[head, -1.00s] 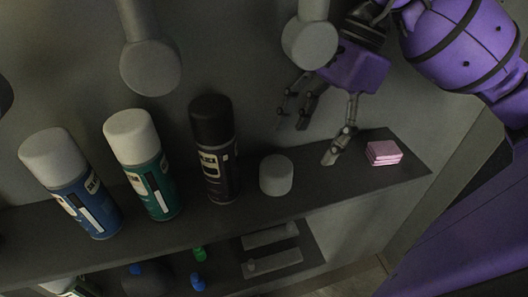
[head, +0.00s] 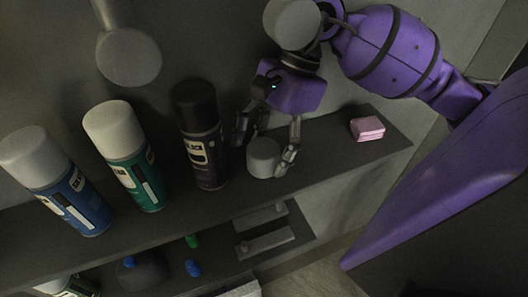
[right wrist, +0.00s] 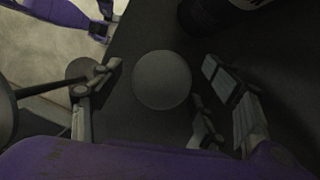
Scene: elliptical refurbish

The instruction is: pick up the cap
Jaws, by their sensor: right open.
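The cap (head: 263,158) is a short grey cylinder standing on the dark shelf, just right of the black spray can. It also shows as a round grey top in the right wrist view (right wrist: 162,80). My right gripper (head: 266,150) is open, with fingers on both sides of the cap. In the right wrist view, the open fingers (right wrist: 150,95) stand left and right of the cap, with gaps visible on both sides. My left gripper is not in view.
A black spray can (head: 200,140) stands close to the left finger. A teal can (head: 134,165) and a blue can (head: 65,190) stand farther left. A pink block (head: 367,128) lies right on the shelf (head: 330,140). Small items sit on a lower shelf.

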